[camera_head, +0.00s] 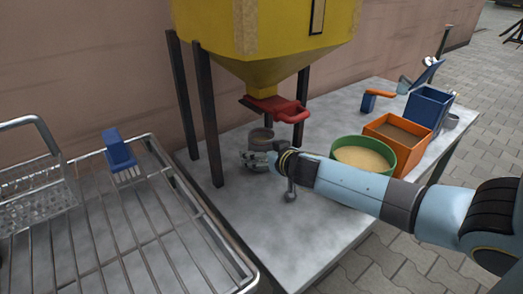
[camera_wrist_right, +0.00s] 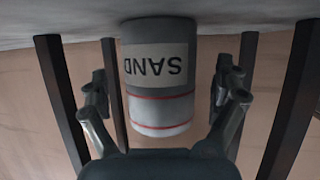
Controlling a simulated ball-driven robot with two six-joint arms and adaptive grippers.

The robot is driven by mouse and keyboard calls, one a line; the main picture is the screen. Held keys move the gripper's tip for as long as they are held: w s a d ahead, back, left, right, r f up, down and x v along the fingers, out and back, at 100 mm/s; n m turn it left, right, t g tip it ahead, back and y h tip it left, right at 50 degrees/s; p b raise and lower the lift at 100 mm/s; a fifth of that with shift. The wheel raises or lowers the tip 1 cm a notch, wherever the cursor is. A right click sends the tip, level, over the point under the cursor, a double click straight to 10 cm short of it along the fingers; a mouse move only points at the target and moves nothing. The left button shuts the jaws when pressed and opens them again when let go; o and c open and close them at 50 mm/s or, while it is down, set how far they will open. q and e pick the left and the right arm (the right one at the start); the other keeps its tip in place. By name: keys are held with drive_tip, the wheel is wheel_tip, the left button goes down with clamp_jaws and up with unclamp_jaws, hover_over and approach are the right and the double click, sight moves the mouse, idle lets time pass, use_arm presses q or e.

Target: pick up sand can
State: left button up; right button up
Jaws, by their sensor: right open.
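The sand can (camera_head: 260,134) is a small grey can under the yellow hopper's red outlet, on the grey table. In the right wrist view the can (camera_wrist_right: 160,95) shows upside down, with a pale SAND label and thin red lines. My right gripper (camera_head: 256,160) reaches in from the right, low at the can, and partly covers it in the head view. Its fingers (camera_wrist_right: 163,82) are open, one on each side of the can in the wrist view. My left gripper is not in view.
The yellow hopper (camera_head: 270,30) stands on dark legs (camera_head: 208,115) around the can. A green sand-filled bowl (camera_head: 345,144), an orange box (camera_head: 398,125) and a blue box (camera_head: 428,103) stand to the right. A wire rack (camera_head: 100,240) with a blue brush (camera_head: 118,150) is at left.

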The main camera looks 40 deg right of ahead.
drive_tip(key=c, duration=1.4)
drive_tip(key=shift+o, duration=0.2)
drive_tip(key=shift+r, duration=0.15)
